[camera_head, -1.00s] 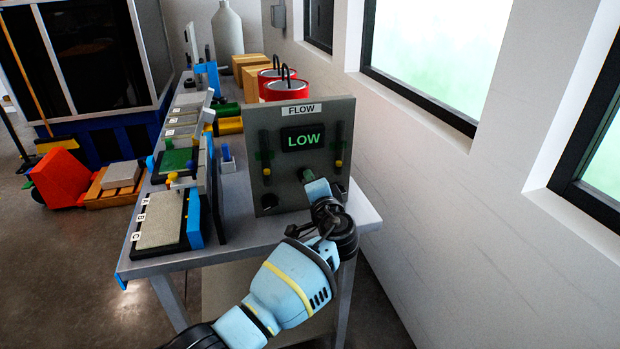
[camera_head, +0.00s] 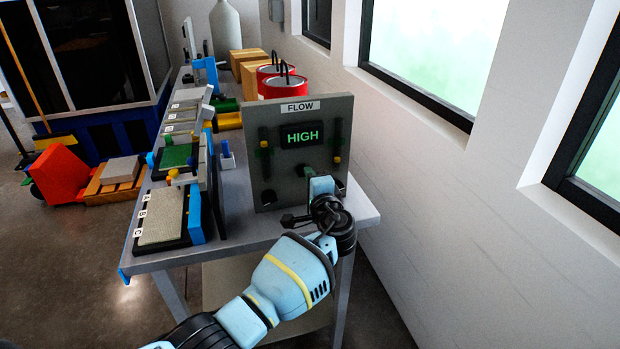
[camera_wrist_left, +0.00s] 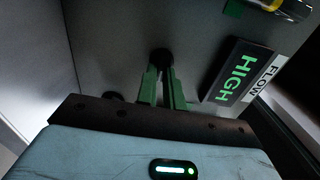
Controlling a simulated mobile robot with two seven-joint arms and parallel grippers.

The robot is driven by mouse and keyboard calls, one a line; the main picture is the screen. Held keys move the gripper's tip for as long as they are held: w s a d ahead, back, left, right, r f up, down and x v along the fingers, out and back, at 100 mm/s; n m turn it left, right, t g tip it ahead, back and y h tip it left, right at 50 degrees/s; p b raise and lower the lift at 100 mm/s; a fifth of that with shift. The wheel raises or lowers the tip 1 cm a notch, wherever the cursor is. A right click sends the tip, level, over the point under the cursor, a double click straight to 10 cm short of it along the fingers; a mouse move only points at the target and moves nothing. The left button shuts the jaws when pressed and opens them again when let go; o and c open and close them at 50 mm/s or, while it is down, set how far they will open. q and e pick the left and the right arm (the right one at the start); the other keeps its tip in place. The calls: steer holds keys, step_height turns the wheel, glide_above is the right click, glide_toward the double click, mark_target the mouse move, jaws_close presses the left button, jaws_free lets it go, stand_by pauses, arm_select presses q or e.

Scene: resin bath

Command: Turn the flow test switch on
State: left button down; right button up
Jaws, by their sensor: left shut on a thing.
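The grey flow panel (camera_head: 265,181) stands upright on the near end of the workbench under a FLOW label. Its display (camera_head: 302,135) reads HIGH in green; it also shows in the left wrist view (camera_wrist_left: 236,75). My left gripper (camera_head: 310,176) is at the lower middle of the panel. In the left wrist view its green fingers (camera_wrist_left: 163,88) are close together around a dark round switch (camera_wrist_left: 161,58) on the panel face. The fingers partly hide the switch. My right gripper is not in view.
Sample boards (camera_head: 162,216) and tools fill the left side of the workbench (camera_head: 240,238). Red cans (camera_head: 284,87) and boxes stand behind the panel. The wall with windows runs close on the right.

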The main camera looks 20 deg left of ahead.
arm_select(q)
steer(key=c, duration=1.5)
jaws_free()
steer(key=v, duration=0.8)
steer(key=shift+w, duration=0.1)
